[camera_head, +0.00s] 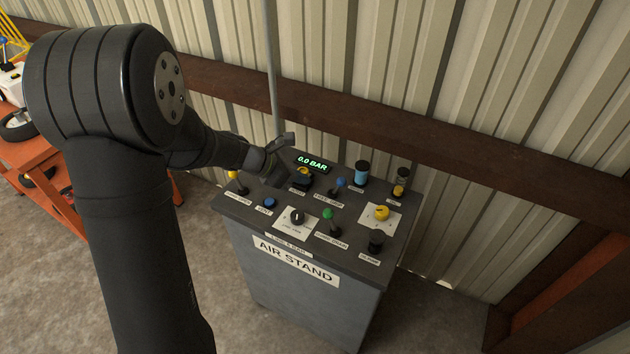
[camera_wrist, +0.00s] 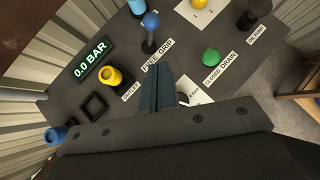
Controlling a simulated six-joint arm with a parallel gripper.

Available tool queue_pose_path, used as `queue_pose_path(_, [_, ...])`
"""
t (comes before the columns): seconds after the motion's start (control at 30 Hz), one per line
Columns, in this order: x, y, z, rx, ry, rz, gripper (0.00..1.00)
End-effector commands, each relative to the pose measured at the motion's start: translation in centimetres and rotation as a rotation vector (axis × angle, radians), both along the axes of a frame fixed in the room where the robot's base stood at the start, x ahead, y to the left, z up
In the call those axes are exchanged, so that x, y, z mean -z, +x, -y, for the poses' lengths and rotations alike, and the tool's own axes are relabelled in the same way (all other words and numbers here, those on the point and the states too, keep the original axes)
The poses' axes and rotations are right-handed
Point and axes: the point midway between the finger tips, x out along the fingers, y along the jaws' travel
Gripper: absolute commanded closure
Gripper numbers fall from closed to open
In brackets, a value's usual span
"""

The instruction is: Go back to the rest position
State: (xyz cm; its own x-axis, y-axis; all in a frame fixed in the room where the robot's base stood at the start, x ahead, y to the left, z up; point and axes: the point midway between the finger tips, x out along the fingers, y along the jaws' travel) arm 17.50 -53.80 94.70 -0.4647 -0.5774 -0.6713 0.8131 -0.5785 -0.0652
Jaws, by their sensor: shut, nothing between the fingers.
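My gripper (camera_wrist: 158,78) is shut and empty in the wrist view, its fingers together above the panel of the air stand. In the head view my gripper (camera_head: 278,158) is over the back left part of the air stand (camera_head: 310,290), partly hidden by my own arm. The panel's display (camera_head: 312,161) reads 0.0 BAR. Near the fingers in the wrist view are a yellow-topped control (camera_wrist: 110,77), a blue-knobbed lever (camera_wrist: 151,20) and a green knob (camera_wrist: 211,57). I cannot tell whether the fingers touch any of them.
Other panel controls include a black selector knob (camera_head: 297,216), a yellow knob (camera_head: 381,212) and a blue button (camera_head: 270,202). A corrugated wall with a brown beam (camera_head: 440,135) stands close behind. An orange bench (camera_head: 42,150) stands at left. Open floor lies in front.

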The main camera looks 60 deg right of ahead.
Motion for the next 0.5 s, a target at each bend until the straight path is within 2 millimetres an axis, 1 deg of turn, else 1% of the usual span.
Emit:
queue_pose_path(0.03, [-0.7, 0.5, -0.6, -0.003, -0.002, 0.002, 1.0])
queue_pose_path(0.1, [-1.5, 0.8, -1.1, -0.001, -0.002, 0.001, 1.0])
queue_pose_path(0.2, [-2.1, 1.3, -1.7, -0.001, -0.001, 0.001, 1.0])
queue_pose_path(0.33, [-2.6, 1.4, -2.1, -0.001, 0.0, 0.0, 1.0])
queue_pose_path(0.5, [-2.6, 1.4, -2.1, 0.0, 0.001, 0.001, 1.0])
